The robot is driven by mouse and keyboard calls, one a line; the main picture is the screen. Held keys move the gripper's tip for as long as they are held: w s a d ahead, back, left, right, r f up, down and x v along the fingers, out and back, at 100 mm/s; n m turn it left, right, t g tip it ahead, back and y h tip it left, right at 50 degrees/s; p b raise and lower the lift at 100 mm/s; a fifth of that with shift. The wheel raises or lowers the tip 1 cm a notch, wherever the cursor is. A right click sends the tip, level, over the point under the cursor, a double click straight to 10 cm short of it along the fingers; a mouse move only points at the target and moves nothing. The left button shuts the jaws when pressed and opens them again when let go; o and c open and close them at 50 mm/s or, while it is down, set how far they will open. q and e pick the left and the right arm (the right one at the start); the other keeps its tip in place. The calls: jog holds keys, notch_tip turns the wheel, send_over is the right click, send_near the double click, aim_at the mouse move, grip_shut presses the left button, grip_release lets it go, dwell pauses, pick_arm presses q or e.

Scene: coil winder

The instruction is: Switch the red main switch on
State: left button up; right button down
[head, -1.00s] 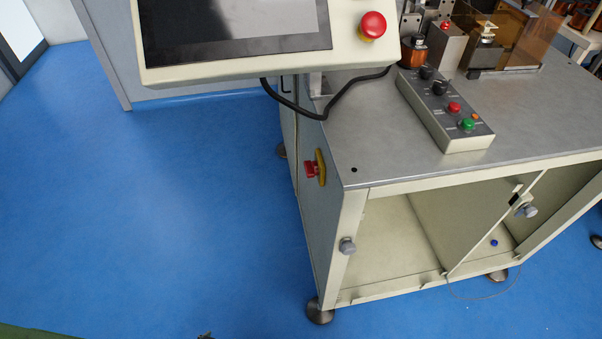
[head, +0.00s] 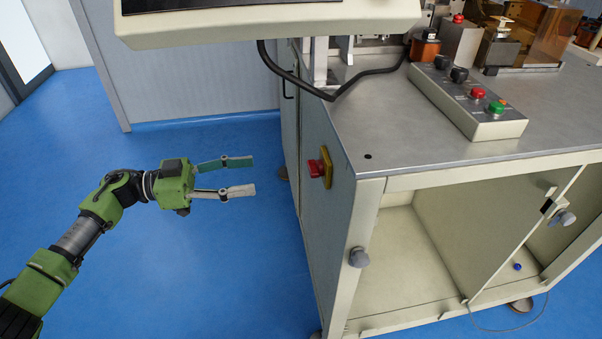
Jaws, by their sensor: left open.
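The red main switch (head: 315,168) sits on a yellow plate (head: 327,167) on the left side panel of the machine cabinet. Its knob sticks out to the left. My left gripper (head: 254,175) is open and empty, left of the switch, with its two fingers pointing right toward it. A gap of blue floor shows between the fingertips and the switch, so they are apart in the picture. My right gripper is not in view.
The cabinet's steel top (head: 390,150) carries a button box (head: 468,102) with red and green buttons. A screen panel (head: 270,25) overhangs above, with a black cable (head: 300,85) hanging below it. Blue floor (head: 190,270) left of the cabinet is clear.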

aim_at(309, 167)
pick_arm(q)
jog(key=x, duration=1.3)
jog(key=shift+c, duration=0.4)
jog(key=c, duration=1)
